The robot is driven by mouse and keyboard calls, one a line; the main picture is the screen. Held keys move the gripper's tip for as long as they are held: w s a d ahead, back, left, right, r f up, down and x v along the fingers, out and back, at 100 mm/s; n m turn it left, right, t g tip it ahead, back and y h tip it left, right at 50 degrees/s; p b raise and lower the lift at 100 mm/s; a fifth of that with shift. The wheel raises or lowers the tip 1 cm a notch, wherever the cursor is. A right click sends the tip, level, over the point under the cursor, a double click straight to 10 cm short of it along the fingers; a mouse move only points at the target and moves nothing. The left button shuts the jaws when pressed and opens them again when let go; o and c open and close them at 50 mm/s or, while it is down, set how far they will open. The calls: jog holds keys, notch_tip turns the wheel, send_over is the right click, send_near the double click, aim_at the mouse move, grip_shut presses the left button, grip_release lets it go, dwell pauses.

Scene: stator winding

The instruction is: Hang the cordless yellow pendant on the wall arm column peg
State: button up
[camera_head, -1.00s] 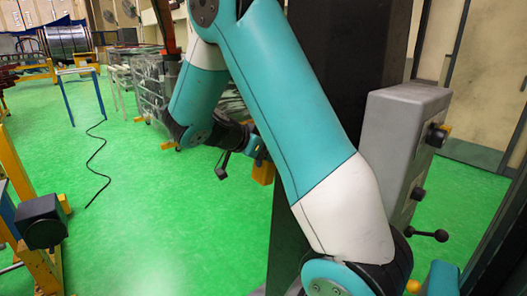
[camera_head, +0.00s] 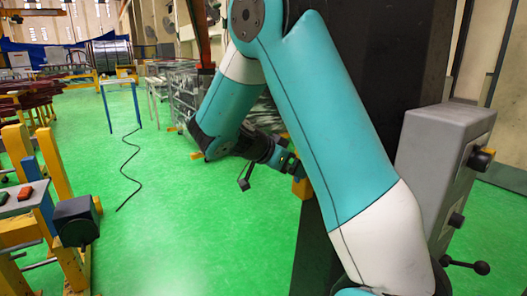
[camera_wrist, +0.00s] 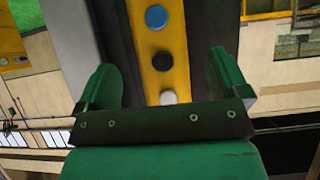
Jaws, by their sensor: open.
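The yellow pendant (camera_wrist: 168,25) shows in the wrist view as a yellow strip with blue, black and white buttons. It lies between the two green fingers of my gripper (camera_wrist: 166,82), which is open with gaps on both sides. In the head view a small yellow-orange block (camera_head: 302,188), likely the pendant, is beside my gripper (camera_head: 292,168) at the left edge of the dark column (camera_head: 395,75). My arm hides part of the column. I cannot make out the peg or whether the pendant hangs on it.
A grey box (camera_head: 430,145) with black knobs and a lever (camera_head: 468,266) is at the right. Yellow stands (camera_head: 60,175) and a black box (camera_head: 77,220) are at the left. A black cable (camera_head: 128,170) lies on the open green floor.

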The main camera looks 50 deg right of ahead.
jog(key=p+v, duration=0.1)
jog(key=v, duration=1.4)
jog(key=shift+a, duration=0.1)
jog(key=s+a+f+n+t+y, duration=0.1)
jog(key=a+f+n+t+y, duration=0.15)
jog(key=a+n+y, duration=0.35)
jog(key=s+a+f+n+t+y, duration=0.1)
jog(key=s+a+f+n+t, duration=0.2)
jog(key=n, duration=0.5)
jog(key=s+a+n+g+y, duration=0.3)
jog(key=s+a+n+y, duration=0.4)
jog(key=s+a+n, duration=0.6)
jog(key=s+a, duration=0.1)
jog(key=a, duration=0.2)
jog(key=shift+s+r+n+y, duration=0.25)
jog(key=shift+r+n+y, duration=0.05)
jog(key=shift+n+y, duration=0.1)
